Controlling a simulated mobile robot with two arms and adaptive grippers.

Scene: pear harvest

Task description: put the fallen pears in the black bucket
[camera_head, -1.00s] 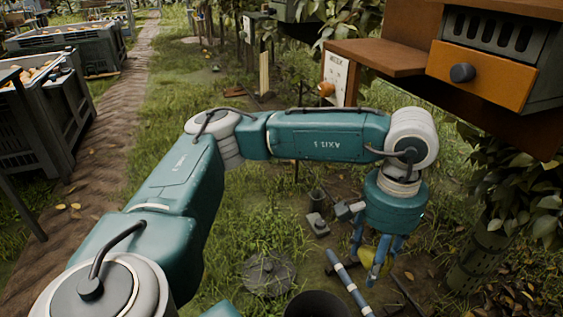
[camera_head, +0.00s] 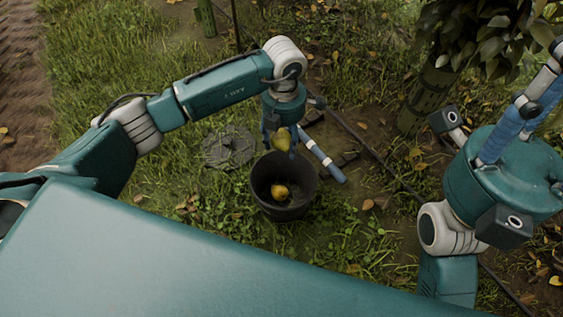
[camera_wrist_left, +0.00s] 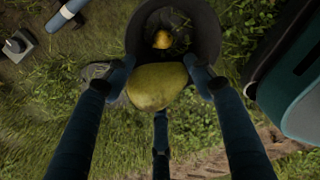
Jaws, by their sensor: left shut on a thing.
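The black bucket (camera_head: 286,212) stands upright on the ground at the centre of the head view; its rim also shows at the top of the left wrist view (camera_wrist_left: 211,35). A yellow pear (camera_head: 279,191) lies inside it, also visible in the wrist view (camera_wrist_left: 162,39). My left gripper (camera_head: 280,146) is shut on another yellow-green pear (camera_wrist_left: 157,88) and holds it close to the bucket's far rim in the head view. My right gripper (camera_head: 521,118) is at the right, away from the bucket; its finger opening is unclear.
A blue-and-white tube (camera_head: 322,160) lies behind the bucket, to its right. A round grey disc (camera_head: 229,147) lies in the grass to the left. A leafy trunk (camera_head: 428,98) stands at the back right. Grass with fallen leaves surrounds the bucket.

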